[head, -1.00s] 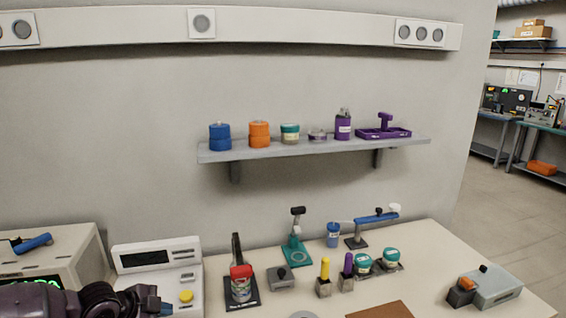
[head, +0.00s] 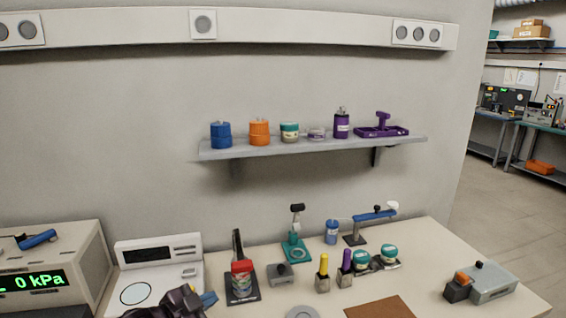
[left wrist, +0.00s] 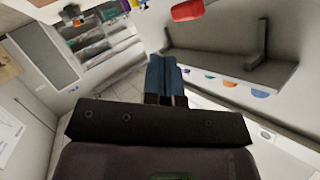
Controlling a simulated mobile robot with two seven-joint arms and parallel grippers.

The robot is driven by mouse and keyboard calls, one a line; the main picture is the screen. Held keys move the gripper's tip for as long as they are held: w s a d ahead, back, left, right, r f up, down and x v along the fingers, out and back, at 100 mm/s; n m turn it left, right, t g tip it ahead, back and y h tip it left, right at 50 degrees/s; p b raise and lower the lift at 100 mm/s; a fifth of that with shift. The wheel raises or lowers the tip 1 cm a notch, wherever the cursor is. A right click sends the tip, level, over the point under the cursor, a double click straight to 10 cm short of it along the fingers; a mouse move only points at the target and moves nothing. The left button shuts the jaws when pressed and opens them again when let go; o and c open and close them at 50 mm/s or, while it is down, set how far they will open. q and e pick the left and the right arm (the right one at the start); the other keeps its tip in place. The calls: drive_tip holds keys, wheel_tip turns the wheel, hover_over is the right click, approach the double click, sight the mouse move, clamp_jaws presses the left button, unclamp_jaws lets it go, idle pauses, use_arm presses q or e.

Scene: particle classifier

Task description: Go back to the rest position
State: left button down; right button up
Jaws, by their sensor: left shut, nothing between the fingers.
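My left gripper (head: 208,299) is low in the head view, in front of the white device with a round plate (head: 135,293). Its blue fingers also show in the left wrist view (left wrist: 163,78); they are together, with nothing between them. My left arm hides the lower right part of the white device. My right gripper is in neither view.
A pressure box (head: 75,252) reading 0 kPa stands left. The wall shelf (head: 300,147) holds several coloured containers. Several small tools and jars stand on the bench (head: 430,254).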

use_arm(q)
drive_tip(key=s+a+f+n+y, duration=0.4)
drive_tip(key=s+f, duration=0.5)
drive_tip(key=s, duration=0.3)
drive_tip(key=s+a+f+n+y, duration=0.4)
drive_tip(key=s+a+f+n, duration=0.3)
drive_tip(key=s, duration=0.6)
drive_tip(key=shift+f+n+y, duration=0.3)
drive_tip(key=shift+f+n, duration=0.4)
drive_tip(key=shift+f, duration=0.15)
drive_tip(key=shift+s, duration=0.1)
